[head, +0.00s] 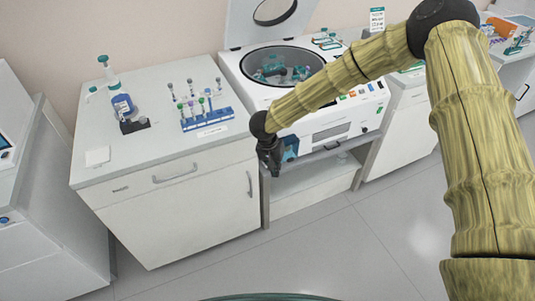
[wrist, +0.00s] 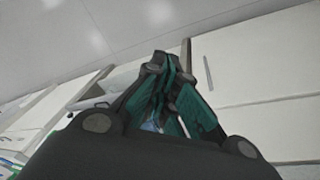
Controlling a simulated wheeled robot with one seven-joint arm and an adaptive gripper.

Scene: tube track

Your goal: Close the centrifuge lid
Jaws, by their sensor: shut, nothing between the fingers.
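The white centrifuge (head: 332,122) stands on a low stand right of the cabinet. Its lid (head: 268,14) is raised upright behind the round opening, with a round window in it; its top is cut off by the picture's edge. The rotor (head: 282,72) with teal parts shows in the open bowl. My gripper (head: 273,168) hangs pointing down in front of the centrifuge's front left corner, below its top and apart from the lid. In the wrist view my gripper's fingers (wrist: 160,62) are closed together with nothing between them.
A white cabinet (head: 165,165) to the left carries a blue tube rack (head: 207,119) with several tubes, a blue-labelled bottle (head: 122,104) and a small white pad (head: 97,156). My arm crosses above the centrifuge's right side. The floor (head: 300,240) in front is clear.

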